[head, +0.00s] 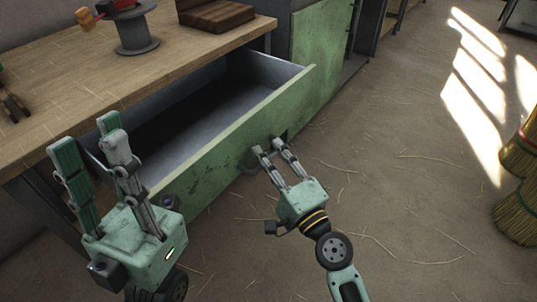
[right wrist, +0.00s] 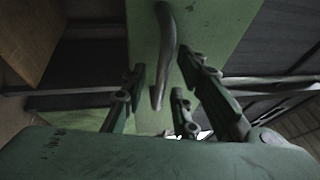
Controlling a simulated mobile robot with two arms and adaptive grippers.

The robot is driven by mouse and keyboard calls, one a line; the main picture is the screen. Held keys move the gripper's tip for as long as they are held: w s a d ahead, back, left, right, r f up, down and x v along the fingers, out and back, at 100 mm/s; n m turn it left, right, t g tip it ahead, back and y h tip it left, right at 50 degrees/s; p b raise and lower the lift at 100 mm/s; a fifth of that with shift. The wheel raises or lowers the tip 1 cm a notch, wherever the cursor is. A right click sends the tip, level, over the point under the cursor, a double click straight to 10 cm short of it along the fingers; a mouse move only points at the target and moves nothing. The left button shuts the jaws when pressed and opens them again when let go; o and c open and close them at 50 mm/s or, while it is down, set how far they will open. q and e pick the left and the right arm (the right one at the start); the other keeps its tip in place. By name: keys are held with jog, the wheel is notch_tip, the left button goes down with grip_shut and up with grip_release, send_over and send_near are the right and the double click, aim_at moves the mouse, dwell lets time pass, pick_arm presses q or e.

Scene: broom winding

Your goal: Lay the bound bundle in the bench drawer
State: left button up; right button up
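The bench drawer (head: 228,142) is pulled open, with a worn green front and a grey inside. The part of its floor that shows is bare; the near left part is hidden behind my left gripper. My left gripper (head: 84,138) is upright over the drawer's near left end, fingers apart and empty. My right gripper (head: 268,149) is at the drawer front by its handle (head: 250,165). In the right wrist view the curved metal handle (right wrist: 164,60) lies between the spread fingers, with gaps beside it. I see no bound bundle in the drawer or in either gripper.
On the wooden bench top (head: 70,80) stand a grey spool stand (head: 137,38) and a brown wooden block (head: 216,15). Bound straw bundles (head: 520,190) stand at the far right. The floor (head: 400,170) between is open, with loose straws.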

jog(key=shift+w+a, duration=0.1)
jog(key=shift+w, duration=0.05)
jog(key=shift+c, duration=0.4)
grip_shut()
